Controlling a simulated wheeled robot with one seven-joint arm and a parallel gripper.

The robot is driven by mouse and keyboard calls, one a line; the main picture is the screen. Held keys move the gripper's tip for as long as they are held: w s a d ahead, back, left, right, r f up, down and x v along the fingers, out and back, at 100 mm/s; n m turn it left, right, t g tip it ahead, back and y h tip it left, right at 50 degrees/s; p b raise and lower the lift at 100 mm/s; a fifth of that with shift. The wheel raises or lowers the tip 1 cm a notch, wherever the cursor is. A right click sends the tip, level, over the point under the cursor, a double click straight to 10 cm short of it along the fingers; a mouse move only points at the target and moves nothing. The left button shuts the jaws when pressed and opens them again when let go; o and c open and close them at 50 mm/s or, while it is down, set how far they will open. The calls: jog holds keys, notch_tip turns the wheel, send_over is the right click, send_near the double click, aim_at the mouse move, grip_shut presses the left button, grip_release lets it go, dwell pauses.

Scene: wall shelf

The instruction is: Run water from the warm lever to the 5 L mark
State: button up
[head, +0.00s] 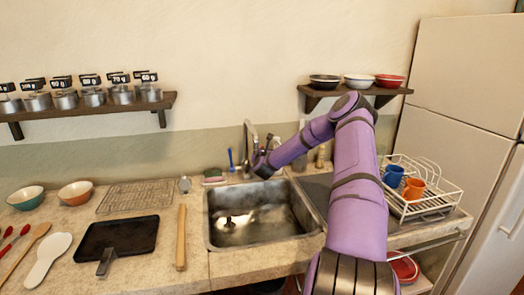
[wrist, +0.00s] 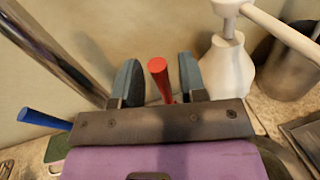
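The red lever (wrist: 158,72) stands between the two fingers of my gripper (wrist: 160,68) in the wrist view. The fingers are apart, with a narrow gap seen on each side of the lever. The blue lever (wrist: 42,119) is off to the left; it also shows in the head view (head: 231,158). The metal faucet (wrist: 55,48) rises at the left, and in the head view (head: 249,137) it stands behind the sink (head: 207,222). In the head view my arm hides the red lever. No 5 L mark or water stream can be made out.
A white pump bottle (wrist: 228,67) stands close right of my fingers. A dish rack (head: 440,207) with a blue and an orange mug is right of the sink. A wooden rolling pin (head: 181,238) and black tray (head: 117,238) lie on the left counter.

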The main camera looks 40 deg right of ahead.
jog(key=shift+w+d, duration=0.25)
jog(key=shift+w, duration=0.05)
jog(key=shift+c, duration=0.5)
grip_shut()
jog(key=shift+s, duration=0.15)
jog(key=shift+s+a+f+m+t+h, duration=0.3)
jog(key=shift+s+a+f+t+h, duration=0.15)
jog(key=shift+s+t+h, duration=0.35)
jog(key=shift+s+a+f+m+t+h, duration=0.35)
jog(key=shift+s+a+t+h, duration=0.2)
jog(key=shift+h, duration=0.3)
jog(key=shift+s+a+f+m+t+h, duration=0.25)
jog(key=shift+s+a+f+t+h, duration=0.15)
jog(key=shift+s+t+h, duration=0.4)
